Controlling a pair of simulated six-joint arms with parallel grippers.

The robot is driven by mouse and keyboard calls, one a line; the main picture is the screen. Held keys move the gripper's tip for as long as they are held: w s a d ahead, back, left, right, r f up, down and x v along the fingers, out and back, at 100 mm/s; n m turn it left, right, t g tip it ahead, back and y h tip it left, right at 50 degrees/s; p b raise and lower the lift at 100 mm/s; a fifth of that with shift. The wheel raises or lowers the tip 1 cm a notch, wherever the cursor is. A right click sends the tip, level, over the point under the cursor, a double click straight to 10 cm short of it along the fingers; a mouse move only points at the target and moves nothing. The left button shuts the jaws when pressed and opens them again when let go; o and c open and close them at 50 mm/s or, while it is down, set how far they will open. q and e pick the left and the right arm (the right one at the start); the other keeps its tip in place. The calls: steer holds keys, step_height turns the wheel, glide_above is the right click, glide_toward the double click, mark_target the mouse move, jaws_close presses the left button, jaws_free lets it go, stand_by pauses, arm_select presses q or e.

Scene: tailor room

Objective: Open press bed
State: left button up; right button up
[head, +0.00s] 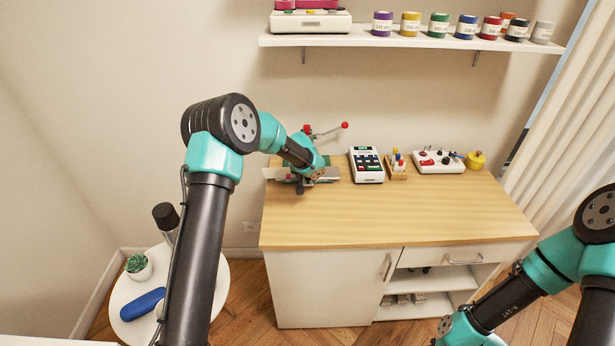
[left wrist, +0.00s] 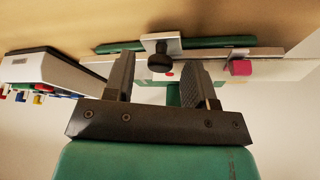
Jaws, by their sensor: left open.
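The press (head: 276,173) stands at the back left of the wooden worktop, with a pale flat plate and levers ending in red knobs (head: 345,125). My left arm partly hides it. My left gripper (head: 300,184) is at the press. In the left wrist view, its two fingers (left wrist: 157,78) are open, with a dark round knob (left wrist: 160,62) on a metal bracket showing between them. The knob appears ungripped; whether a finger touches it I cannot tell. A green bar (left wrist: 215,42) and a pink block (left wrist: 240,67) show behind. My right gripper is out of view.
Right of the press stand a white keypad device (head: 367,165), a small rack with coloured pegs (head: 397,165), a white control box (head: 437,162) and a yellow pot (head: 475,161). The front of the worktop (head: 400,218) is clear. A shelf (head: 420,39) hangs above.

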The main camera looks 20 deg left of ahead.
arm_select(q)
steer(key=v, duration=1.7)
steer(key=shift+s+r, duration=0.15)
